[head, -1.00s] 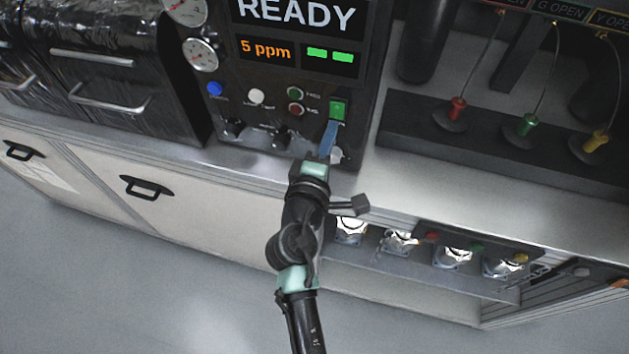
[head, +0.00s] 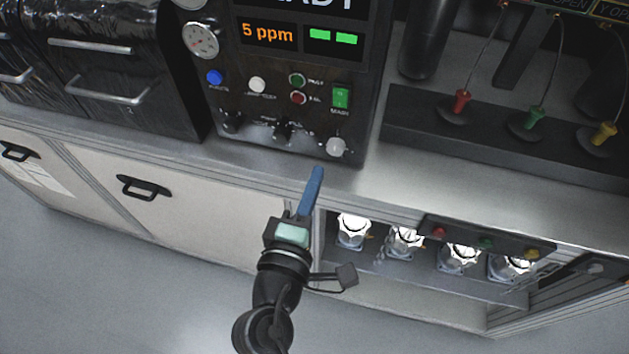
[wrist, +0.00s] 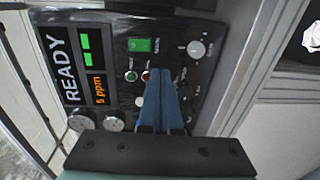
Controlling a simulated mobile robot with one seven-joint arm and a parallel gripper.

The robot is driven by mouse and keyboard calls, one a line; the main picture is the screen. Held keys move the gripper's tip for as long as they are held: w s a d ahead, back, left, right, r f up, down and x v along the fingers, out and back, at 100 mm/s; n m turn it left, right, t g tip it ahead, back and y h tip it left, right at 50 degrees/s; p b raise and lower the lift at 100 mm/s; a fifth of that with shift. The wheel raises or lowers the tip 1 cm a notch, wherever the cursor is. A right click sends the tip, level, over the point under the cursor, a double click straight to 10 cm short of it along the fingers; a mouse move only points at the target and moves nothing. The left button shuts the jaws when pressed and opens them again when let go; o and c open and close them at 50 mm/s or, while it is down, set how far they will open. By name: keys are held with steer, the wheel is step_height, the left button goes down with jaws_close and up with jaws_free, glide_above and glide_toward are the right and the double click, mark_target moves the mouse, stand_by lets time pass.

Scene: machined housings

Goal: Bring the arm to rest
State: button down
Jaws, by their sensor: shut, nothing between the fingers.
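My gripper (head: 312,188) is in front of the bench edge in the head view, below the black control panel (head: 318,100). Its blue fingers are together with nothing between them. They stand apart from the panel and touch nothing that I can see. In the wrist view the fingers (wrist: 160,100) point at the panel and cover part of its knobs. The green switch (head: 341,96) on the panel is uncovered in the head view. The orange display (head: 267,34) reads 5 ppm.
Several metal housings (head: 353,231) stand on a lit shelf under the bench, right of my gripper. A rack with red (head: 461,101), green and yellow plugs stands on the bench at right. Black drawers (head: 105,85) stand at left. The floor (head: 100,290) at lower left is clear.

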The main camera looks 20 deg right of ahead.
steer(key=shift+s+a+r, duration=0.1)
steer(key=shift+s, duration=0.05)
steer(key=w+a+r+m+t+y, duration=0.1)
steer(key=w+r+m+t, duration=0.15)
steer(key=r, duration=0.55)
steer(key=w+a+r+m+t, duration=0.1)
steer(key=r+m, duration=0.2)
steer(key=r, duration=0.4)
steer(key=w+a+r+m+t+y, duration=0.1)
steer(key=w+a+r+m+t, duration=0.1)
steer(key=r, duration=0.6)
steer(key=s+a+r+m+t+y, duration=0.2)
steer(key=s+a+r+t+y, duration=0.1)
steer(key=r, duration=0.9)
steer(key=s+a+r+m+t+y+b, duration=0.1)
steer(key=s+a+r+t+y, duration=0.2)
steer(key=s+r, duration=0.4)
step_height(320, 180, up, 5)
steer(key=shift+a+m+t+y, duration=0.25)
steer(key=shift+m+t+y, duration=0.1)
steer(key=shift+t+y, duration=0.55)
steer(key=shift+f, duration=0.1)
